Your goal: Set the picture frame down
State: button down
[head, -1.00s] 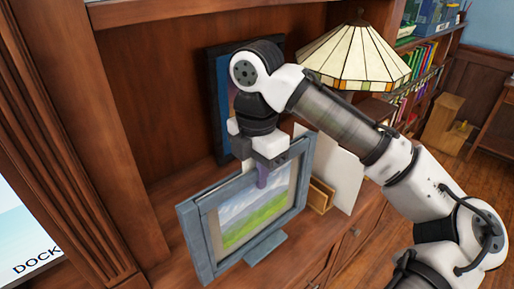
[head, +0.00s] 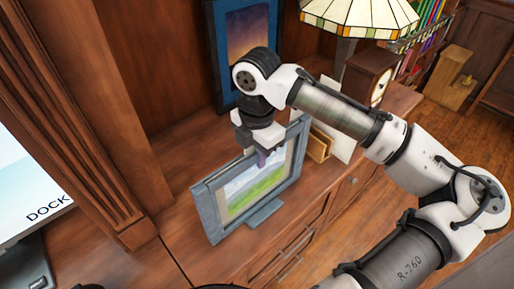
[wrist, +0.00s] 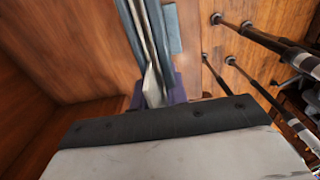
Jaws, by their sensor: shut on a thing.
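The picture frame (head: 250,188) is grey-blue with a landscape of green field and sky. It stands upright over the wooden cabinet top (head: 178,172), with a small foot (head: 263,213) at its front. My gripper (head: 263,160) points down and is shut on the frame's top edge. In the wrist view the frame (wrist: 150,35) shows edge-on, between the purple fingers of my gripper (wrist: 158,88). Its lower edge is at or very near the cabinet top; I cannot tell if it touches.
Behind stands a blue-framed picture (head: 246,45). To the right are a white panel (head: 335,142), a wooden holder (head: 319,146), a clock (head: 370,80) and a stained-glass lamp (head: 360,15). A wooden pillar (head: 90,110) and a screen (head: 25,195) are at left. Drawers (head: 300,250) lie below.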

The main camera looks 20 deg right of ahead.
jog(key=c, duration=1.8)
grip_release()
jog(key=shift+f, duration=0.15)
jog(key=o, duration=0.4)
notch_tip(320, 180, up, 12)
jog(key=shift+r+b, duration=0.2)
jog(key=shift+b, duration=0.55)
